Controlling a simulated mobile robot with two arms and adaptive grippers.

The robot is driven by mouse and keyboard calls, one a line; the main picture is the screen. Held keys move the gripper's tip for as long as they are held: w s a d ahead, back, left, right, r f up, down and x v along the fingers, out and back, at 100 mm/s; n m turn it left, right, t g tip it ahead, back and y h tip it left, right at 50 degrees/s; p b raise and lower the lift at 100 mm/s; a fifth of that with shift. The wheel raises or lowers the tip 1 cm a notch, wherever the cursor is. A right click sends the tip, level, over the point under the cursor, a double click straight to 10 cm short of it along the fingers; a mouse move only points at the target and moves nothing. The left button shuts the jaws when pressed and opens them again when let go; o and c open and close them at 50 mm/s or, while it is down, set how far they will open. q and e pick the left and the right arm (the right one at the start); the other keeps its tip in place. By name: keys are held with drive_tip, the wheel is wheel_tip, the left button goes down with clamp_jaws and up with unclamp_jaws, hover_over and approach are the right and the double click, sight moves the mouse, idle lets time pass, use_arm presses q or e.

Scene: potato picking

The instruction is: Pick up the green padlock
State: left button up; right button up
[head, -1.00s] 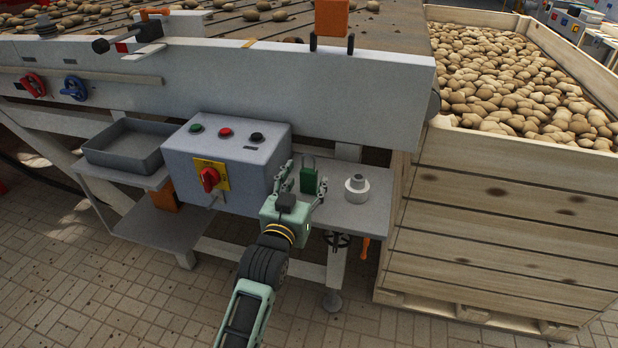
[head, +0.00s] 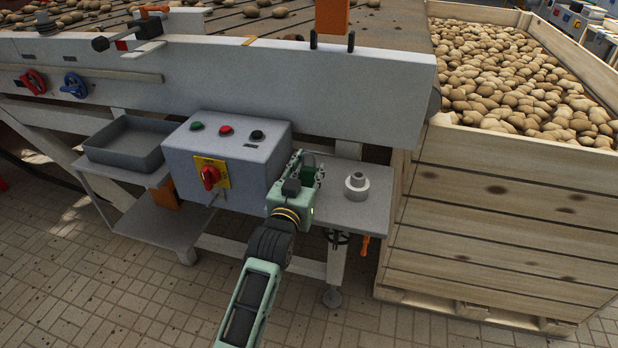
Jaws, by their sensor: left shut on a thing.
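The green padlock (head: 308,163) is at the small grey shelf (head: 345,208), right of the grey control box. It is mostly hidden behind my left gripper, with only a bit of dark green showing between the fingers. My left gripper (head: 308,166) reaches in from below and is shut on the padlock. I cannot tell whether the padlock still touches the shelf. My right gripper is not in view.
A grey control box (head: 240,172) with a red rotary switch stands close on the left. A wooden potato crate (head: 480,215) is further right. A grey tray (head: 128,152) is at the left.

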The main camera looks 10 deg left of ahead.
use_arm(q)
drive_tip(key=c, duration=0.3)
